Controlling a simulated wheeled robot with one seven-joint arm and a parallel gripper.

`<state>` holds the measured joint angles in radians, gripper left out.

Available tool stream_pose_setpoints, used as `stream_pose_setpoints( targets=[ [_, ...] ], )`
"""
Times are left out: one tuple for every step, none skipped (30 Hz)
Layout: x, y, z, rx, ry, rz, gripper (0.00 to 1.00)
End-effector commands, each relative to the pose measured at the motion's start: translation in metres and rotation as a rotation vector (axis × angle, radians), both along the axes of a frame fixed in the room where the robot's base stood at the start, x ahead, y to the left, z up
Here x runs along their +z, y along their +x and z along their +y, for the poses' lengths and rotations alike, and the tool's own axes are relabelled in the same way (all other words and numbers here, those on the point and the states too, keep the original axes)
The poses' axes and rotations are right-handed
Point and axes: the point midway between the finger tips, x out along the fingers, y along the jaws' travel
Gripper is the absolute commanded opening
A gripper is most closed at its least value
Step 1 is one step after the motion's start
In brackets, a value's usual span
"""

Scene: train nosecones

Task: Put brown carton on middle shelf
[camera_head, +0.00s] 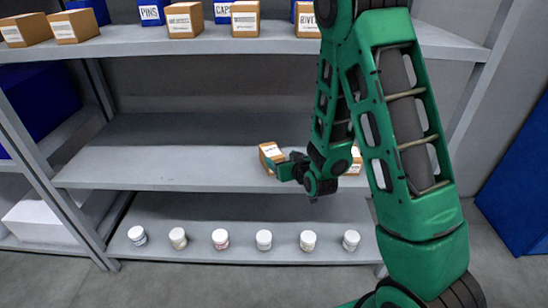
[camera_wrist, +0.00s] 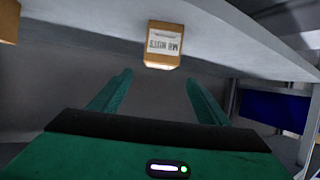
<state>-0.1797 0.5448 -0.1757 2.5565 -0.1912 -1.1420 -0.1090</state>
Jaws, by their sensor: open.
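A brown carton (camera_head: 269,153) with a white label stands on the middle shelf (camera_head: 170,160), right of its centre. My gripper (camera_head: 284,168) is at this carton, close to its right side in the head view. In the wrist view, a brown carton (camera_wrist: 164,46) labelled "M8 NUTS" appears upside down just beyond the fingertips. My gripper's fingers (camera_wrist: 159,78) are spread apart with nothing between them. A second brown carton (camera_head: 355,161) on the middle shelf is partly hidden behind my arm.
The top shelf (camera_head: 200,42) holds several brown cartons (camera_head: 185,19) and blue containers (camera_head: 152,12). The bottom shelf (camera_head: 240,215) holds a row of white-lidded jars (camera_head: 264,240). The left part of the middle shelf is clear. A blue panel (camera_head: 520,185) stands at the right.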

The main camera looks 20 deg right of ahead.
Motion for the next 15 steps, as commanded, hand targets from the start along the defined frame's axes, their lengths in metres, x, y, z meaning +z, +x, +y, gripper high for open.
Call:
stream_pose_setpoints(
  targets=[
    [0.001,-0.004,-0.001,-0.001,0.002,0.001,0.70],
    [0.002,-0.006,0.000,-0.001,0.002,0.001,0.70],
    [0.002,-0.007,0.000,-0.001,0.002,0.001,0.70],
    [0.003,-0.008,-0.001,-0.001,0.002,0.001,0.70],
    [0.003,-0.008,-0.001,-0.001,0.002,0.001,0.70],
    [0.003,-0.009,-0.001,0.000,0.001,0.001,0.70],
    [0.003,-0.009,-0.001,0.000,0.001,0.001,0.70],
    [0.003,-0.009,-0.001,0.000,0.001,0.001,0.70],
    [0.003,-0.009,-0.002,-0.001,0.000,0.002,0.70],
    [0.004,-0.009,-0.003,-0.003,-0.001,0.004,0.70],
    [0.005,-0.009,-0.004,-0.006,-0.002,0.008,0.70],
    [0.006,-0.009,-0.008,-0.012,-0.004,0.020,0.70],
    [0.008,-0.010,-0.012,-0.018,-0.006,0.033,0.70],
    [0.010,-0.011,-0.017,-0.027,-0.009,0.048,0.70],
    [0.012,-0.014,-0.026,-0.043,-0.013,0.076,0.70]
  ],
)
